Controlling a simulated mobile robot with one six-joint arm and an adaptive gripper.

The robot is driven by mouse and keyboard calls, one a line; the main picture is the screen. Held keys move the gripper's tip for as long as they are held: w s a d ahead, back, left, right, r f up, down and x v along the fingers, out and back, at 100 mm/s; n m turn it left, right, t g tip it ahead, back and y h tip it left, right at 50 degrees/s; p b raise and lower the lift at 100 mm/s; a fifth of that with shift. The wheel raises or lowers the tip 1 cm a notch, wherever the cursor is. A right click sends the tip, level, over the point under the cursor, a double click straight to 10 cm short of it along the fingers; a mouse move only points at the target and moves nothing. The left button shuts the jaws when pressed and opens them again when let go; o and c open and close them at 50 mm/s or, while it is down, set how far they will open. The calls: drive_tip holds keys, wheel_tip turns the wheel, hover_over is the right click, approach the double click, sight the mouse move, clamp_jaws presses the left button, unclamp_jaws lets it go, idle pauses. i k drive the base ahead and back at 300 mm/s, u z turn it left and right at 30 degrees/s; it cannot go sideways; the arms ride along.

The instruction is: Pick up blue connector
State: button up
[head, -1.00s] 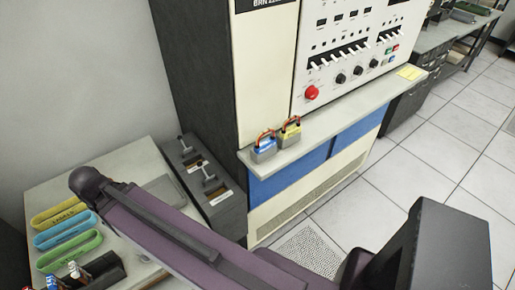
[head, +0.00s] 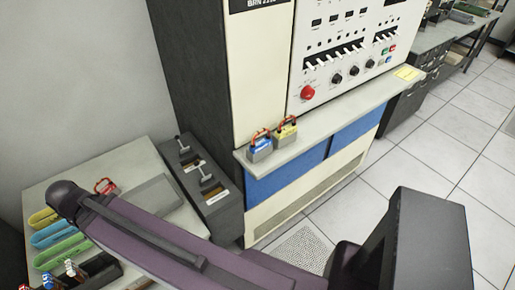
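A blue connector (head: 260,150), a small grey and blue block with a red-orange loop handle, stands upright on the left end of the console's ledge (head: 330,122). A similar yellow one (head: 286,134) stands close to its right. Nothing is holding the blue connector. My purple arm crosses the lower left of the head view, well apart from the ledge.
A table at lower left bears yellow, blue (head: 60,233) and green (head: 62,250) trays, a red looped item (head: 105,186) and a dark holder with small coloured items (head: 90,272). A dark lever box (head: 205,185) stands between table and console. The ledge's middle is clear.

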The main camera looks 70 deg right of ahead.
sight(258, 150)
drive_tip(key=u, duration=0.05)
drive_tip(key=k, duration=1.95)
drive_tip(key=z, duration=1)
drive_tip(key=i, duration=1)
